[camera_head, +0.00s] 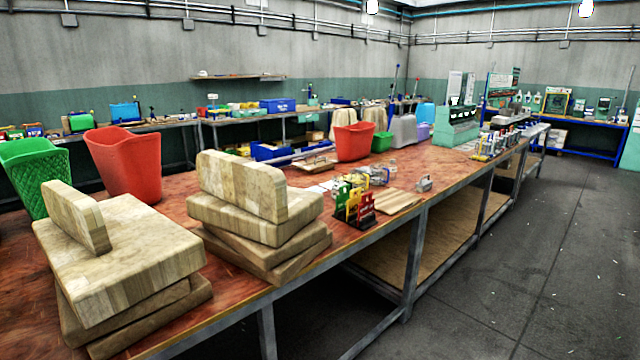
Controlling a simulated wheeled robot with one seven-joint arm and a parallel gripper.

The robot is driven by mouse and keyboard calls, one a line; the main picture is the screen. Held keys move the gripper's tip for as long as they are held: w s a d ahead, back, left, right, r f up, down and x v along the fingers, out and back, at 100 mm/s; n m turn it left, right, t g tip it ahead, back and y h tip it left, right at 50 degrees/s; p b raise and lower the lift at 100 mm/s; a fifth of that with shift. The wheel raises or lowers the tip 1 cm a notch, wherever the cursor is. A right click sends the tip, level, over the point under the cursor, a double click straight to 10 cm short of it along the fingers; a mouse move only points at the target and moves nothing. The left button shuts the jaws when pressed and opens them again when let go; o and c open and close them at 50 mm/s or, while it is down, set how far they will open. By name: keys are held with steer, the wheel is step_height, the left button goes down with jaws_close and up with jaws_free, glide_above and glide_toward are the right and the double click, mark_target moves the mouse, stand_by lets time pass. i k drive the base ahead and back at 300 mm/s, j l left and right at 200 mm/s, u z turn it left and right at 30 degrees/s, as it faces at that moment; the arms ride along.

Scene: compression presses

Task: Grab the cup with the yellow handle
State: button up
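I cannot make out a cup with a yellow handle for sure in the head view. A small rack (356,204) with red, yellow and green parts stands near the front edge of the long wooden table. A small grey metal object (424,184) sits to its right, beyond some light boards; I cannot tell what it is. Small clear and coloured items (368,177) lie behind the rack, too small to tell apart. My gripper is not in view.
Thick wooden blocks are stacked at the near left (120,255) and centre (262,215) of the table (240,290). Red bins (125,165) (354,141) and a green basket (38,177) stand behind. A teal machine (457,126) is farther back. Open floor (540,260) lies right.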

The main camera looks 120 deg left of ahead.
mark_target(359, 177)
steer(key=u, duration=3.85)
steer(key=i+l+u, duration=0.1)
steer(key=i+l, duration=0.2)
steer(key=i+l+u, duration=0.1)
steer(key=i+l, duration=0.2)
steer(key=i, duration=0.2)
steer(key=i+l+u, duration=0.15)
steer(key=i+l, duration=0.2)
steer(key=i+l+u, duration=0.1)
steer(key=i+l, duration=0.3)
steer(key=i+l+u, duration=0.1)
steer(key=i+l, duration=0.25)
steer(key=i+l+u, duration=0.1)
steer(key=i+l, duration=0.25)
steer(key=l, duration=0.15)
steer(key=i+l+u, duration=0.15)
steer(key=i+l, duration=0.15)
steer(key=l, duration=0.15)
steer(key=i+l+u, duration=0.1)
steer(key=i+l, duration=0.2)
steer(key=l, duration=0.25)
